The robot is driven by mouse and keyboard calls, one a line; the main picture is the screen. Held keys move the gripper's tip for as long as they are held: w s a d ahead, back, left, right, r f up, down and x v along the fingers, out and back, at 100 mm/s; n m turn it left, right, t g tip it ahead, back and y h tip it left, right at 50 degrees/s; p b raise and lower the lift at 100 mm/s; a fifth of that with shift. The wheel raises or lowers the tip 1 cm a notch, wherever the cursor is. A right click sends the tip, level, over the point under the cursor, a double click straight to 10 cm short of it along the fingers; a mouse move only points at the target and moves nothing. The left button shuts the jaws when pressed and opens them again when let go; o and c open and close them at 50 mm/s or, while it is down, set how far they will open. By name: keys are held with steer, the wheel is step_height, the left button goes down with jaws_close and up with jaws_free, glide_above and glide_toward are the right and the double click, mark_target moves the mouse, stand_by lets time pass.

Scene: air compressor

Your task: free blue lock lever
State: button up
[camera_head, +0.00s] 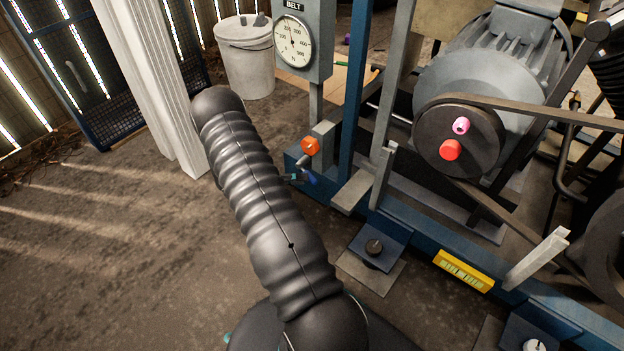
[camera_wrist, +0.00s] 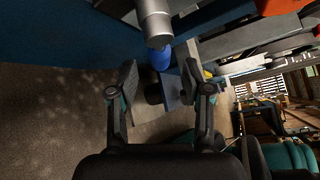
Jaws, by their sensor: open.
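The blue lock lever (camera_head: 312,179) is small and sits low at the blue frame's corner, below an orange knob (camera_head: 310,146) on a grey shaft. In the wrist view the lever (camera_wrist: 161,59) shows as a blue rounded piece at the end of a silver cylinder (camera_wrist: 154,22). My gripper (camera_wrist: 160,74) is open, with one finger on each side of the blue piece in the picture. I see gaps on both sides, and cannot tell how far it reaches between the fingers. In the head view my arm hides most of the gripper.
The blue compressor frame (camera_head: 410,232) runs along the right, with a motor pulley (camera_head: 433,125) carrying pink and red knobs. A yellow level (camera_head: 463,270) lies on the frame. A gauge (camera_head: 293,42) stands above.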

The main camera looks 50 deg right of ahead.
mark_target(312, 179)
steer(key=shift+x, duration=2.25)
jaws_close()
